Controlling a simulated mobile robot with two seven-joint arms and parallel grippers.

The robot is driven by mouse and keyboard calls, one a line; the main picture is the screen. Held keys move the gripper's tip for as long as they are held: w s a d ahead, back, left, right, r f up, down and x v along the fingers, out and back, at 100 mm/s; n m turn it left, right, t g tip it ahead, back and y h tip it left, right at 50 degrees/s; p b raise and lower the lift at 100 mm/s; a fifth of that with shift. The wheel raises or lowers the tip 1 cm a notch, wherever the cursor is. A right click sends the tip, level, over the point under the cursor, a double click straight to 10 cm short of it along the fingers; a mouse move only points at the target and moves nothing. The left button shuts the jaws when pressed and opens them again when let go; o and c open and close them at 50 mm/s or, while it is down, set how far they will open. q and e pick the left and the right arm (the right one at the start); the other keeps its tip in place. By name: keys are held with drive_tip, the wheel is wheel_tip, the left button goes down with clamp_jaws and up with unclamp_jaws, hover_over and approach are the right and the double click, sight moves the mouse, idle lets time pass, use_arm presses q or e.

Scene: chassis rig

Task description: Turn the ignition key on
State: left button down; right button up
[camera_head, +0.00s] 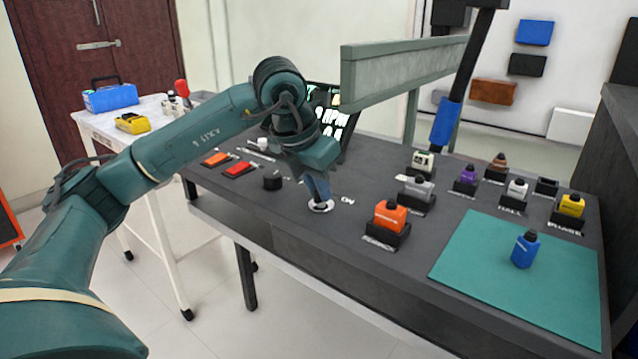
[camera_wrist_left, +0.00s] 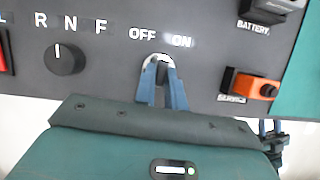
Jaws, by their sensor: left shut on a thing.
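The ignition switch (camera_head: 321,206) is set in the dark bench panel, with a pale round collar. In the left wrist view the ignition collar (camera_wrist_left: 158,60) sits between the white OFF label (camera_wrist_left: 142,34) and the ON label (camera_wrist_left: 182,41). My left gripper (camera_head: 319,197) reaches down onto the switch from above. In the left wrist view the blue fingers of my left gripper (camera_wrist_left: 160,75) close in on the collar and are shut on the key, which they mostly hide. I cannot tell the key's exact angle. My right gripper is not in view.
A black R-N-F knob (camera_head: 272,182) and red switches (camera_head: 239,169) lie left of the ignition. An orange block (camera_head: 390,216) in a black holder stands to the right. A blue block (camera_head: 525,249) stands on a green mat (camera_head: 465,255). A grey-green rail (camera_head: 400,72) rises behind.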

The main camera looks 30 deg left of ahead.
use_arm(q)
drive_tip(key=m, duration=0.1)
drive_tip(key=m+h+p, duration=0.1)
drive_tip(key=m, duration=0.1)
drive_tip(key=shift+a+r+m+h, duration=0.1)
drive_tip(key=shift+a+m+h, duration=0.1)
drive_tip(key=shift+m+h, duration=0.1)
drive_tip(key=shift+m+p, duration=0.35)
drive_tip(key=shift+m, duration=0.15)
drive_tip(key=shift+g, duration=0.4)
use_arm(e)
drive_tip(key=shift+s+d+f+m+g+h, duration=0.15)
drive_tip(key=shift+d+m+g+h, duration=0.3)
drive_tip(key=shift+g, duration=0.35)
use_arm(q)
drive_tip(key=shift+m, duration=0.3)
drive_tip(key=c, duration=1.5)
unclamp_jaws()
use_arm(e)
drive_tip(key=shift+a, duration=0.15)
use_arm(q)
drive_tip(key=shift+o, duration=0.2)
